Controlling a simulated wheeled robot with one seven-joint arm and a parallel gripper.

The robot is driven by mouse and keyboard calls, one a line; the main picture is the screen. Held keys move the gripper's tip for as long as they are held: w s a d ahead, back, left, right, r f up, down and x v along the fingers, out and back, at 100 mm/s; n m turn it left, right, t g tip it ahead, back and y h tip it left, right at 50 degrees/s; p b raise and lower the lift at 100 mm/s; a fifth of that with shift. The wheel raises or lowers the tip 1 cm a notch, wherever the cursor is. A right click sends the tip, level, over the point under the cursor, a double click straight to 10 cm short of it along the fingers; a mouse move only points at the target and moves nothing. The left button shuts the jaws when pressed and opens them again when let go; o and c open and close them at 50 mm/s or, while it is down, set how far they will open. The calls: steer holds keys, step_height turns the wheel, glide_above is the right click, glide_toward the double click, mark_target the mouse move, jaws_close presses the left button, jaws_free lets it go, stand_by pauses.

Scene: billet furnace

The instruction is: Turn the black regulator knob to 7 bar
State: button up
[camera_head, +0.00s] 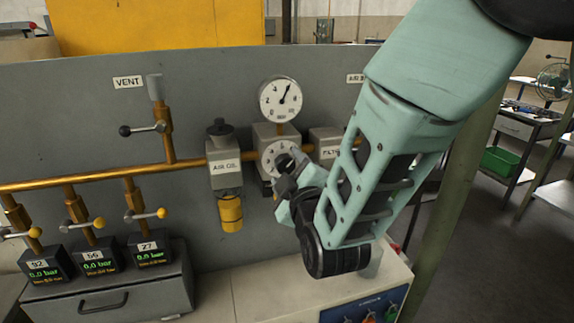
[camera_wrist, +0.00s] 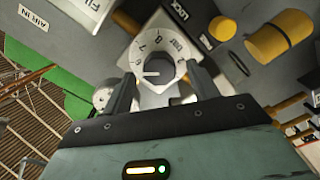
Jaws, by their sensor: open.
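The regulator (camera_head: 278,133) sits on the gold pipe of the grey panel, under a round white gauge (camera_head: 281,100) whose needle points up and to the right. Its white numbered dial also shows in the wrist view (camera_wrist: 160,48), with 6, 7, 8 and BAR legible around the upper part. My gripper (camera_head: 290,172) is in front of the regulator and partly hides it. In the wrist view my gripper (camera_wrist: 161,80) is open, with one dark finger on each side of the dial's middle. The knob itself is hard to make out there, and I cannot tell whether the fingers touch it.
The AIR OIL unit (camera_head: 225,167) with its yellow bowl (camera_head: 230,214) is just left of the regulator. A labelled unit (camera_head: 324,136) is close on the right, partly behind my arm. A VENT valve lever (camera_head: 143,129) and several yellow-knobbed valves stand farther left.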

steer(key=shift+w+a, duration=0.15)
steer(key=shift+w, duration=0.55)
steer(key=c, duration=1)
steer(key=shift+f+b, duration=0.1)
steer(key=shift+b, duration=0.3)
steer(key=m+b, duration=0.3)
steer(key=b, duration=0.1)
steer(key=shift+f+m, duration=0.1)
steer(key=shift+m, duration=0.3)
steer(key=m+b, duration=0.3)
steer(key=shift+r+m+b, duration=0.2)
steer(key=shift+m+b, duration=0.8)
steer(key=shift+b, duration=0.15)
